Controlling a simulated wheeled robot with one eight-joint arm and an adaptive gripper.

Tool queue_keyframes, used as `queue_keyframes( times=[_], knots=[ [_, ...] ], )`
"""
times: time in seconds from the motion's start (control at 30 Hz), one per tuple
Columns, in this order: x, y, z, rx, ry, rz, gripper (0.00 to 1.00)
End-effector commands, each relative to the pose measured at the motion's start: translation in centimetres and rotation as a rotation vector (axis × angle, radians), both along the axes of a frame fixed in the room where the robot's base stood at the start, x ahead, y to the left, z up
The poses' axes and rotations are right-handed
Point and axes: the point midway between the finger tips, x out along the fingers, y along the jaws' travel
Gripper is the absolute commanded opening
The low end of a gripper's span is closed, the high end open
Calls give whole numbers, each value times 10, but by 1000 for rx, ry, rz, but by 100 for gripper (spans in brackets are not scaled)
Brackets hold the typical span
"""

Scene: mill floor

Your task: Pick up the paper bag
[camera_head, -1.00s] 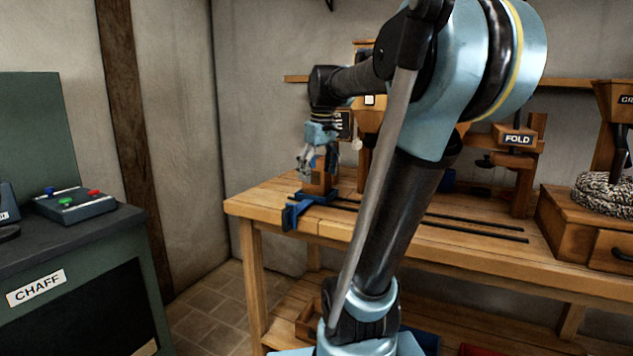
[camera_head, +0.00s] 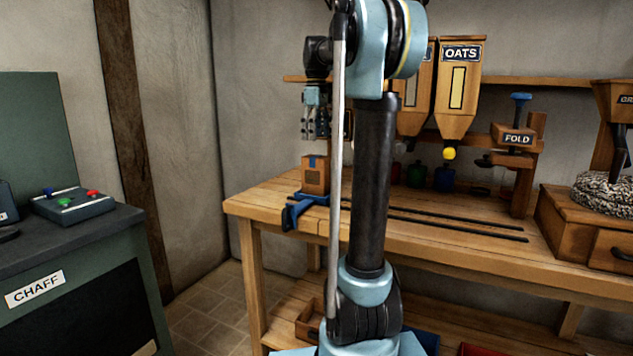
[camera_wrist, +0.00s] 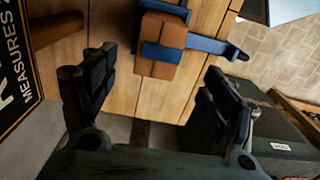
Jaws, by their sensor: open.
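The paper bag (camera_head: 315,176) is a small brown block with a blue strip. It stands upright at the left end of the wooden bench, on a blue bracket (camera_head: 300,208). My gripper (camera_head: 316,130) hangs a little above it in the head view, pointing down and apart from it. In the wrist view my gripper (camera_wrist: 160,92) is open and empty, and the bag (camera_wrist: 162,45) lies beyond the fingertips, near the top middle. The bag's far side is hidden.
Two dark rails (camera_head: 450,226) run along the bench (camera_head: 420,250). The OATS hopper (camera_head: 458,90) and the FOLD press (camera_head: 515,150) stand behind, right of my arm. The green CHAFF cabinet (camera_head: 80,290) is at the left, across a floor gap. A dark sign (camera_wrist: 40,55) edges the wrist view's left.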

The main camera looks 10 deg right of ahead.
Motion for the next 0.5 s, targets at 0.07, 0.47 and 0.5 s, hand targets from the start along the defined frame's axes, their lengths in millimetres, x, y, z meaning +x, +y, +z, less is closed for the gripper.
queue_keyframes(
  times=[0.07,0.47,0.5],
  knots=[
    [0,0,-15,0,0,0,78],
    [0,0,-81,1,-1,-1,78],
    [0,0,-86,1,-1,-1,78]
  ],
)
